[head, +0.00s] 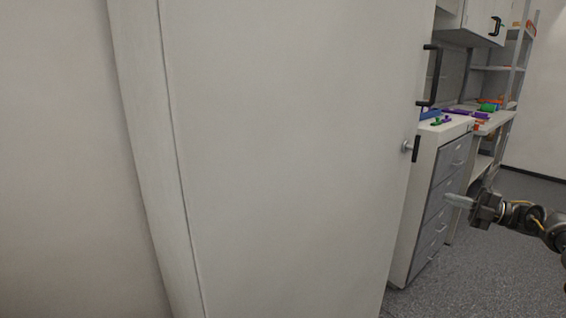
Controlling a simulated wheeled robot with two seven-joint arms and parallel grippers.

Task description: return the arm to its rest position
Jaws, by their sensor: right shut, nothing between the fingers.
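My right arm comes in from the right edge of the head view. Its gripper (458,201) points left and is shut, with nothing between the fingers. It hangs in the air in front of the grey drawer unit (440,205) and to the right of the large white door (290,150). I cannot tell whether it touches the drawer fronts, but it looks apart from them. My left gripper does not show.
The white door fills most of the view, with a dark handle (416,149) at its right edge. Behind it, a worktop (448,127) carries small coloured items. Shelves (497,68) stand at the back right. Grey floor (480,275) is clear below my right arm.

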